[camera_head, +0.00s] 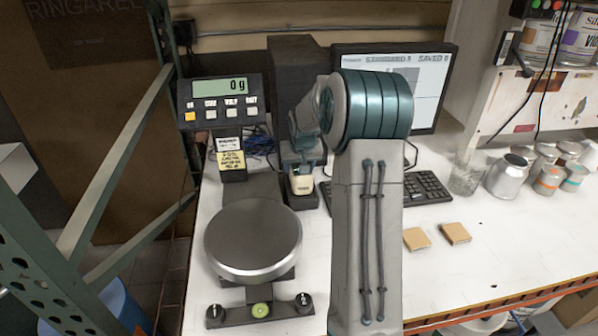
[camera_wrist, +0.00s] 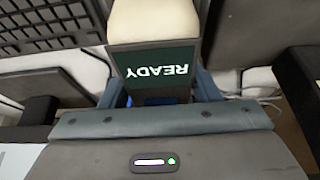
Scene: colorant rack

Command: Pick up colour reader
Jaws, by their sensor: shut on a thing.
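The colour reader (camera_wrist: 155,68) is a cream device with a dark green screen reading READY, upside down in the wrist view. My gripper (camera_wrist: 158,90) is shut on it, with a blue-grey finger on each side. In the head view, the cream reader (camera_head: 302,184) shows below my gripper (camera_head: 302,166), just in front of the black computer tower. A dark base lies around and under the reader. I cannot tell whether the reader is touching that base or is clear of it.
A scale (camera_head: 253,240) with a round pan stands at left. A monitor (camera_head: 420,85) and keyboard (camera_head: 428,187) are behind my arm. Two tan blocks (camera_head: 416,239), a glass (camera_head: 466,173) and several cans (camera_head: 508,177) are at right. The front middle bench is partly hidden by my arm.

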